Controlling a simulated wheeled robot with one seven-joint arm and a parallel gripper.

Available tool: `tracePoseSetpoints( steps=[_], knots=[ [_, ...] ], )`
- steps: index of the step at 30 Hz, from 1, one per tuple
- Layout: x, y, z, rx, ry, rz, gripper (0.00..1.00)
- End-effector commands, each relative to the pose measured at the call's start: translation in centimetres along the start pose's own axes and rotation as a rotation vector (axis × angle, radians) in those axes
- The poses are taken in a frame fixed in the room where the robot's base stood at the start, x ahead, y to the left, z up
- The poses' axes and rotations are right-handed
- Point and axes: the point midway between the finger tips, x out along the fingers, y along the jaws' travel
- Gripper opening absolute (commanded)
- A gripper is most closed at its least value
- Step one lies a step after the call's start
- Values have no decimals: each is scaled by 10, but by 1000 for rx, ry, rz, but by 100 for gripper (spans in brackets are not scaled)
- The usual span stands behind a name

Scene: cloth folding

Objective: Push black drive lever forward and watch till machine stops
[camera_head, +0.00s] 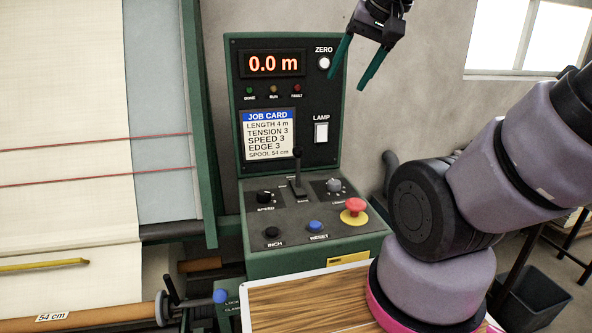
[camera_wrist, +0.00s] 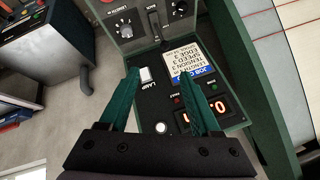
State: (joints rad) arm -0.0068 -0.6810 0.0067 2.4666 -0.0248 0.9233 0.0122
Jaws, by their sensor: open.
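The black drive lever (camera_head: 297,172) stands upright in its slot on the green control console, between the speed knob (camera_head: 265,197) and another dial (camera_head: 334,185). It also shows in the wrist view (camera_wrist: 153,22), near the top. The display (camera_head: 274,63) reads 0.0 m. My gripper (camera_head: 348,83) is open and empty, with its two green fingers pointing down in front of the upper right of the panel, well above the lever. In the wrist view the fingers (camera_wrist: 166,82) are spread, with the panel beyond them.
A job card (camera_head: 267,134) is on the panel. Cream cloth (camera_head: 65,110) hangs at left. A wooden-topped surface (camera_head: 300,303) lies in front.

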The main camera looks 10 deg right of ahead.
Motion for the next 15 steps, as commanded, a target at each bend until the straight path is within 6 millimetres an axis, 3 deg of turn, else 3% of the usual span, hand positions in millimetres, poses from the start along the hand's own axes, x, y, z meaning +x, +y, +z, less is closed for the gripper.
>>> tracePoseSetpoints(
  steps=[8,15],
  knots=[
    [19,-6,-14,-12,-55,38,64],
    [54,-14,-34,-34,-142,98,64]
  ],
)
